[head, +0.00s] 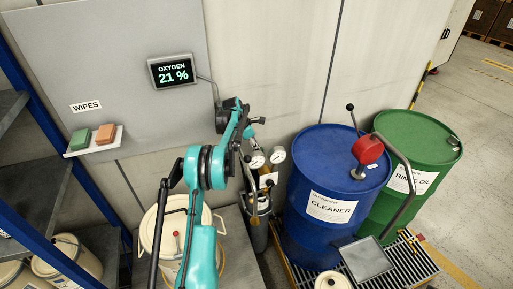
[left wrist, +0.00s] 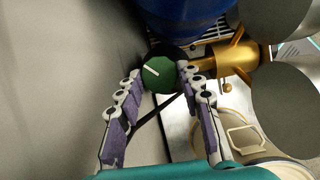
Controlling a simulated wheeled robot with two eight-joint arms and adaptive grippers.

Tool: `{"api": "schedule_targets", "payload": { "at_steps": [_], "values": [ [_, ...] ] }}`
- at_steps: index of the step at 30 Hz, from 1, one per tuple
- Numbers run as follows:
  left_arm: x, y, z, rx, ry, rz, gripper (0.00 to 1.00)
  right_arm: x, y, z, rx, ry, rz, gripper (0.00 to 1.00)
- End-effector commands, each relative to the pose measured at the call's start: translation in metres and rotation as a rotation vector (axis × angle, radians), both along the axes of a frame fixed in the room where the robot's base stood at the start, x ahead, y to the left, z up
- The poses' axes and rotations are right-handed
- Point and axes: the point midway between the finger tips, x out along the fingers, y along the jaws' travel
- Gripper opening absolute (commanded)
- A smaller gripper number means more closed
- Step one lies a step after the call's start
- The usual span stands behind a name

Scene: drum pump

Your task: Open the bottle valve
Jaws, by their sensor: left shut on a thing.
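The bottle valve has a round green knob (left wrist: 157,73) with a white mark, seen in the left wrist view. A brass valve body (left wrist: 232,57) is beside it on the right. My left gripper (left wrist: 162,76) is shut on the green knob, with one finger on each side of it. In the head view, my left arm reaches over to the dark gas bottle (head: 257,232), which has two round gauges (head: 277,155) near its top. The knob is hard to make out there, behind my arm. My right gripper is not in view.
A blue CLEANER drum (head: 322,222) with a red-headed pump (head: 368,150) stands right of the bottle, and a green drum (head: 425,160) behind it. A cream bucket (head: 155,237) stands left. An oxygen display (head: 173,71) reads 21 % on the wall. A blue-framed shelf stands far left.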

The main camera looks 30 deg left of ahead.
Motion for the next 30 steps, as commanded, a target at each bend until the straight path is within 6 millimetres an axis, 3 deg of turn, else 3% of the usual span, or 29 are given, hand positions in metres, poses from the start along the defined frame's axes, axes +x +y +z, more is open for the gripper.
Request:
{"api": "schedule_targets", "payload": {
  "at_steps": [12,13,15,25,30],
  "values": [
    [0.000,0.001,0.000,0.001,0.001,-0.005,0.08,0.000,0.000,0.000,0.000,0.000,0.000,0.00],
    [0.000,0.001,0.000,0.001,0.001,-0.005,0.42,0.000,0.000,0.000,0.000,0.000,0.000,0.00],
    [0.000,0.001,0.000,0.001,0.001,-0.005,0.57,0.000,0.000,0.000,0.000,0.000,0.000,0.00],
    [0.000,0.000,0.002,0.000,0.000,-0.005,0.57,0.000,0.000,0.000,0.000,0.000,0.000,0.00],
    [0.000,0.000,0.024,0.000,0.000,-0.005,0.57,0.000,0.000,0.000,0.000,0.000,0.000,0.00]
  ]
}}
